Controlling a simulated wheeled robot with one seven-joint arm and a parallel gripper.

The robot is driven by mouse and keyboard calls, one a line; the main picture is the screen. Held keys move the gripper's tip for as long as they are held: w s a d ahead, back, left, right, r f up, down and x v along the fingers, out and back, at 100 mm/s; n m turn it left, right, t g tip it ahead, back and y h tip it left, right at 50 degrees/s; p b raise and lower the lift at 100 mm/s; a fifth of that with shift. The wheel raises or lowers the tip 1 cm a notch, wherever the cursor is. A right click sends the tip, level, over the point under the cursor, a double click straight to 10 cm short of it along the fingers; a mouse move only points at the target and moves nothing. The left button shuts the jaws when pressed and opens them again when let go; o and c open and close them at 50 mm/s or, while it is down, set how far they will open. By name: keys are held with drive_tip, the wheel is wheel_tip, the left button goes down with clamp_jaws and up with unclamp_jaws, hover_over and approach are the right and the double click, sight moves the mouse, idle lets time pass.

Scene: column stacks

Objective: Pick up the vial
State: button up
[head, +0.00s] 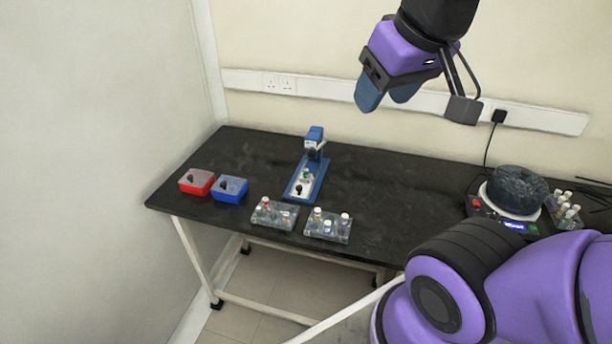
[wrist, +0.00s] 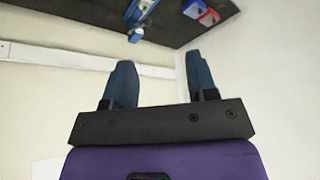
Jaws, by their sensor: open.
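Several small vials stand upright in two clear racks near the front edge of the black table. The left rack (head: 272,217) holds vials with red and white caps, such as a red-capped vial (head: 265,202). The right rack (head: 327,229) holds several vials, including a white-capped vial (head: 345,217). More vials (head: 566,210) stand in a rack at the far right. I cannot tell which vial is the task's one. My gripper (head: 388,98) is open and empty, high above the back of the table, far from the racks. Its two blue fingers show apart in the wrist view (wrist: 161,84).
A blue device (head: 307,180) stands at the back middle of the black table (head: 400,190). A red box (head: 197,182) and a blue box (head: 230,189) sit at the left. A dark vessel (head: 517,188) on a hotplate stands at the right. The table between is clear.

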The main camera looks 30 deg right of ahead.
drive_tip(key=w+d+f+n+g+h, duration=0.15)
drive_tip(key=w+n, duration=0.25)
drive_tip(key=w, duration=0.9)
drive_tip(key=n+g+h, duration=0.3)
drive_tip(key=n+g, duration=0.1)
drive_tip(key=n, duration=0.9)
hover_over(306, 170)
drive_tip(key=a, duration=0.4)
wheel_tip(306, 170, down, 34)
drive_tip(key=r, duration=0.1)
drive_tip(key=shift+w+a+x, duration=0.1)
drive_tip(key=shift+a+x, duration=0.05)
drive_tip(key=shift+x, duration=2.75)
drive_tip(key=shift+w+a+x, duration=0.15)
drive_tip(key=shift+x, duration=2.75)
drive_tip(key=shift+f, duration=0.1)
clamp_jaws()
